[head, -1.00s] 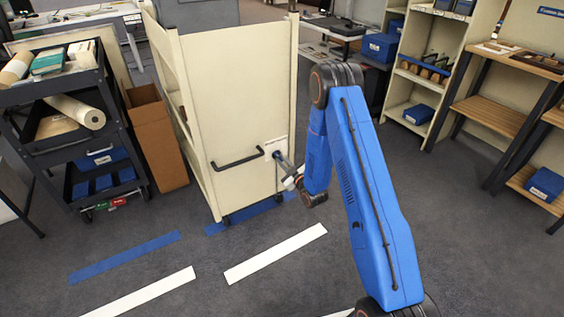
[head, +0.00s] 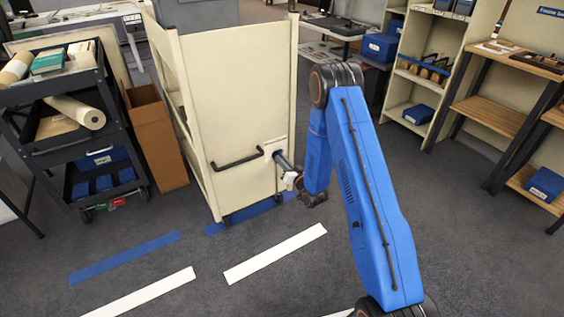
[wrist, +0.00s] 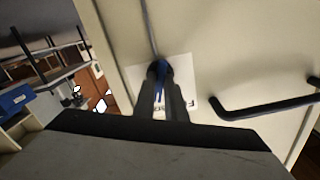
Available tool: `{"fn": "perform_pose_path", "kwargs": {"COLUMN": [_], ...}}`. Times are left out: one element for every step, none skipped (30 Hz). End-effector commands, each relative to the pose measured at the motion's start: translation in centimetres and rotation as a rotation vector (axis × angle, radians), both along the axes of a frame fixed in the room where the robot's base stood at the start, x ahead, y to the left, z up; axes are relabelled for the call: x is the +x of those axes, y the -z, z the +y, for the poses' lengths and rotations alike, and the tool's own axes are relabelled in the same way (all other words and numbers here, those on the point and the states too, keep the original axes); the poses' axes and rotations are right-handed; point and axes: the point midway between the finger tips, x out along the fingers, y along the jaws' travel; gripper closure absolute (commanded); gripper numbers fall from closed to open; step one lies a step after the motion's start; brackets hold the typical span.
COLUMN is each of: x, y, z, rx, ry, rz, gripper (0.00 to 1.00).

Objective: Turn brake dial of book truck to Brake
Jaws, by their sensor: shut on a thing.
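The cream book truck (head: 238,95) stands upright in the middle of the head view, with a black handle (head: 237,160) on its end panel. In the head view my gripper (head: 279,157) reaches the panel right of the handle.
A black cart (head: 75,150) with rolls and books and a brown open box (head: 157,140) stand to the left. Shelves (head: 425,75) stand at the back right. Blue and white tape (head: 275,253) marks the floor. The grey floor at front is clear.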

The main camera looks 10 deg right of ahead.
Motion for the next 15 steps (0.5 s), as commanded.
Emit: {"fn": "perform_pose_path", "kwargs": {"x": [-0.06,-0.06,-0.06,-0.06,-0.06,-0.06,-0.06,-0.06,-0.06,-0.06,-0.06,-0.06,-0.06,-0.06,-0.06], "y": [0.08,0.08,0.09,0.09,0.09,0.10,0.10,0.10,0.10,0.10,0.10,0.11,0.10,0.11,0.11], "z": [-0.01,-0.01,-0.02,-0.01,-0.01,-0.02,-0.02,-0.02,-0.03,-0.03,-0.03,-0.03,-0.03,-0.04,-0.04], "rx": [0.032,0.052,0.077,0.094,0.111,0.131,0.145,0.158,0.173,0.185,0.194,0.205,0.212,0.219,0.226], "ry": [0.000,0.000,0.000,0.000,0.000,0.000,0.000,0.000,0.000,0.000,0.000,0.000,0.000,0.000,0.000], "rz": [0.013,0.019,0.027,0.033,0.038,0.045,0.049,0.054,0.059,0.062,0.066,0.069,0.071,0.074,0.076], "gripper": [1.00,1.00,1.00,1.00,1.00,1.00,1.00,1.00,1.00,1.00,1.00,1.00,1.00,1.00,1.00]}}
